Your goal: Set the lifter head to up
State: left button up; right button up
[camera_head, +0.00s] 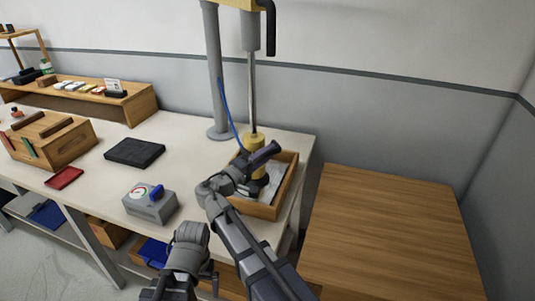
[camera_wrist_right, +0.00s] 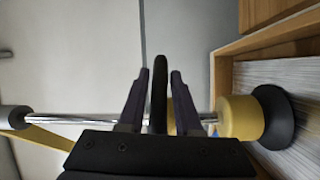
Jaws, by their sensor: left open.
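The lifter head is a yellow cylinder (camera_head: 257,142) on a chrome rod, low over a wooden tray (camera_head: 286,185). In the right wrist view the yellow body (camera_wrist_right: 240,118) has a black cup (camera_wrist_right: 274,117) at its end, close to the tray's striped contents. My right gripper (camera_head: 266,153) is beside the head. In the right wrist view, its two fingers (camera_wrist_right: 159,78) stand on either side of a dark upright bar (camera_wrist_right: 158,90); whether they press on it is unclear. My left gripper (camera_head: 196,275) is low in front of the bench, apart from the head and open.
A grey post (camera_head: 214,75) stands beside the lifter. A grey gauge box (camera_head: 150,204), a black pad (camera_head: 134,152) and a red tray (camera_head: 65,178) sit on the bench to the left. A bare wooden table (camera_head: 392,232) is at the right.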

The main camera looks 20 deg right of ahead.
grip_shut()
dwell(1.0)
